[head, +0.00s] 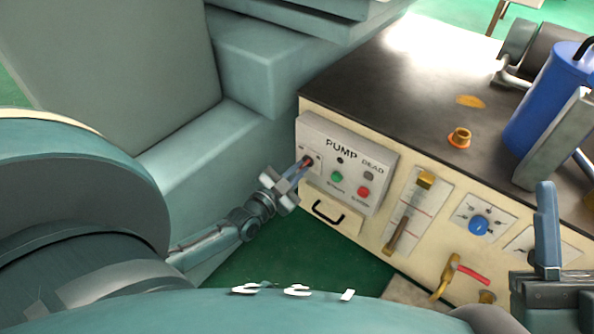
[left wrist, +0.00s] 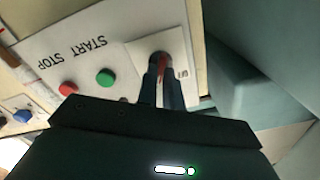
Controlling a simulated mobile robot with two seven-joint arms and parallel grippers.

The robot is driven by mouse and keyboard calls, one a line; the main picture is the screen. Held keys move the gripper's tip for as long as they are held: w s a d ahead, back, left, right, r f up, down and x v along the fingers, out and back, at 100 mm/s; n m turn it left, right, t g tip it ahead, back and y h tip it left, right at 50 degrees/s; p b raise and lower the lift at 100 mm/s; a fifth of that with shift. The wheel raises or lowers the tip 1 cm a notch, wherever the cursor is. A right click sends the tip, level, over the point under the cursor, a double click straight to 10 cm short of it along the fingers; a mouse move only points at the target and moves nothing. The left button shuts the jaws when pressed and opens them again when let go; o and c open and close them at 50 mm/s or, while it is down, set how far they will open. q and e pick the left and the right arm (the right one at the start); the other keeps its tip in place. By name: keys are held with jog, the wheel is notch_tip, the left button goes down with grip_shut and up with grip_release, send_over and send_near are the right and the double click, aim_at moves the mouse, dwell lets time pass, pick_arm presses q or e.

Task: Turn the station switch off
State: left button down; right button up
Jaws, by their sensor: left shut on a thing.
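The station switch is a small red lever (head: 308,161) on a light plate at the left end of the pump panel (head: 372,160). My left gripper (head: 304,164) reaches it from the lower left and is shut on it. In the left wrist view, the red lever (left wrist: 160,66) shows between the two dark fingers (left wrist: 161,85), in front of a dark round opening. The fingers hide most of the lever, so its exact position is hard to read. What looks like my right gripper (head: 547,230) is at the lower right, with one upright finger visible; its opening is unclear.
Green (head: 337,177) and red (head: 364,191) buttons sit close right of the switch. A black handle (head: 328,212) is below. A gauge (head: 410,215), blue knob (head: 478,225) and brass valve (head: 447,277) are farther right. A blue cylinder (head: 550,100) stands on the dark top.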

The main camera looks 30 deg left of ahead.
pick_arm(q)
jog(key=shift+n, duration=0.4)
jog(key=shift+r+n+p, duration=0.1)
jog(key=shift+n+p, duration=0.55)
jog(key=shift+n, duration=0.35)
jog(key=n+p, duration=0.1)
jog(key=n, duration=0.2)
jog(key=shift+n, duration=0.3)
jog(key=n, duration=0.4)
jog(key=shift+p, duration=0.3)
jog(key=shift+n, duration=0.8)
pick_arm(e)
notch_tip(320, 180, down, 4)
jog(key=m+h, duration=0.4)
jog(key=shift+a+r+g, duration=0.1)
jog(key=shift+a+g, duration=0.05)
jog(key=shift+g, duration=0.15)
pick_arm(q)
jog(key=c, duration=1.5)
grip_release()
jog(key=shift+a, duration=0.1)
jog(key=shift+c, duration=0.2)
